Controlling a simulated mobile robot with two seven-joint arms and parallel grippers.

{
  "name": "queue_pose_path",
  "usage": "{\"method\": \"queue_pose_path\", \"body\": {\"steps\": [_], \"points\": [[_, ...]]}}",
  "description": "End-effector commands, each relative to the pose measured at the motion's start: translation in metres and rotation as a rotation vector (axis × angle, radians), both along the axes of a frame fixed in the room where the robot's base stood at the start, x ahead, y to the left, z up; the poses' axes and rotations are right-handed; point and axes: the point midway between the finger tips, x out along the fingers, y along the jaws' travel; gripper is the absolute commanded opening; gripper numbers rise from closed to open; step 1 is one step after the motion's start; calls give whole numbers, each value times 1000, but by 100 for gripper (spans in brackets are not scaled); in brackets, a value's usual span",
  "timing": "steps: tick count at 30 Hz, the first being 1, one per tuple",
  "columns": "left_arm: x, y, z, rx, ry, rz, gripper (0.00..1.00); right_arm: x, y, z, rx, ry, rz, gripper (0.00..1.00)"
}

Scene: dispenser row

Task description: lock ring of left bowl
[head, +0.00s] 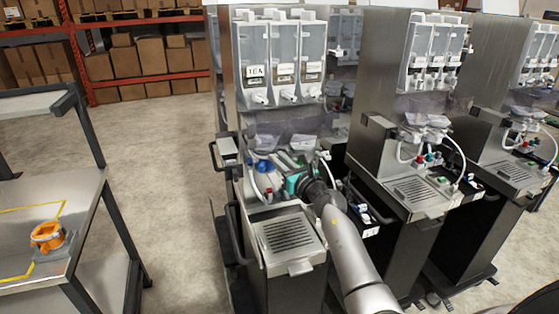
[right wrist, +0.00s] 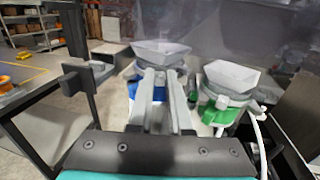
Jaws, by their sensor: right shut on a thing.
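The left bowl (head: 265,143) is a grey, angular funnel at the front of the nearest dispenser; it also shows in the right wrist view (right wrist: 160,52). Its blue lock ring (head: 262,166) sits below it and shows in the right wrist view (right wrist: 129,74), partly hidden by my fingers. My right gripper (head: 281,164) reaches in from the lower right. In the right wrist view, its long grey fingers (right wrist: 160,76) are shut on the front of the blue lock ring. The exact contact is hidden. My left gripper is not in view.
The right bowl (right wrist: 231,76) with a green ring (right wrist: 222,112) stands close to the right of my fingers. A white hose (right wrist: 260,140) hangs beside it. A dark handle (right wrist: 77,85) sticks up at left. A cart (head: 40,190) with an orange part (head: 47,236) stands left.

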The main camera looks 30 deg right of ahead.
Motion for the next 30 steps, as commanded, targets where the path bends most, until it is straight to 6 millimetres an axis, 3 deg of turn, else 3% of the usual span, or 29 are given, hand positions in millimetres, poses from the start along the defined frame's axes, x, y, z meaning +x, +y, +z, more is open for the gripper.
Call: {"method": "queue_pose_path", "body": {"steps": [17,30], "points": [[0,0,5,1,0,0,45,0,2,1,2,2,-12,0],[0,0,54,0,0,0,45,2,18,3,6,5,-196,0]]}}
